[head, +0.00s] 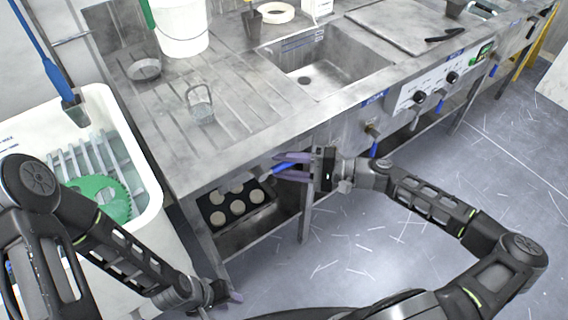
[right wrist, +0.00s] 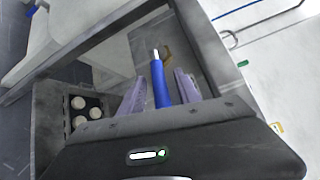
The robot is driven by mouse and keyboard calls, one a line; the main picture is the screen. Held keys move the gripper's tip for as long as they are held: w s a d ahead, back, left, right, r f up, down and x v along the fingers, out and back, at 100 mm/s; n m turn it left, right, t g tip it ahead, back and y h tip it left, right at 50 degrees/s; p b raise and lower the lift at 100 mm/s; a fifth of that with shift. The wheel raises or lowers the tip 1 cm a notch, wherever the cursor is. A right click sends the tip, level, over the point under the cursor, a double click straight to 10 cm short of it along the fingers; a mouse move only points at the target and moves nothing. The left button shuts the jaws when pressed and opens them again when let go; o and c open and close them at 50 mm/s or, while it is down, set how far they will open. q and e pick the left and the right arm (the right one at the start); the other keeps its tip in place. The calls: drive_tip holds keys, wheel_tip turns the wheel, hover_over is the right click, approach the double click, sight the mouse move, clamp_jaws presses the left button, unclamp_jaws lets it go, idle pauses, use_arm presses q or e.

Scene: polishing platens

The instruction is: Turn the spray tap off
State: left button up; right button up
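A tap lever with a long blue handle (right wrist: 161,88) and a pale metal end shows in the right wrist view, with a brass-coloured fitting (right wrist: 167,53) behind it. It also shows as a blue bar (head: 284,169) below the bench front in the head view. My right gripper (right wrist: 160,92) has its two purple fingers apart, one on each side of the blue handle, with gaps visible. I cannot tell which tap this is; its label is not readable. My left gripper (head: 232,298) is low at the bottom, far from the tap, mostly hidden by its arm.
Another brass tap with a blue lever (head: 374,141) hangs right of my right gripper. A control panel (head: 430,92) with black knobs is further right. A black tray (head: 234,205) of pale discs sits on the lower shelf. A white tub (head: 140,150) stands left; the right floor is open.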

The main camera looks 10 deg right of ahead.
clamp_jaws()
idle(0.3)
idle(1.1)
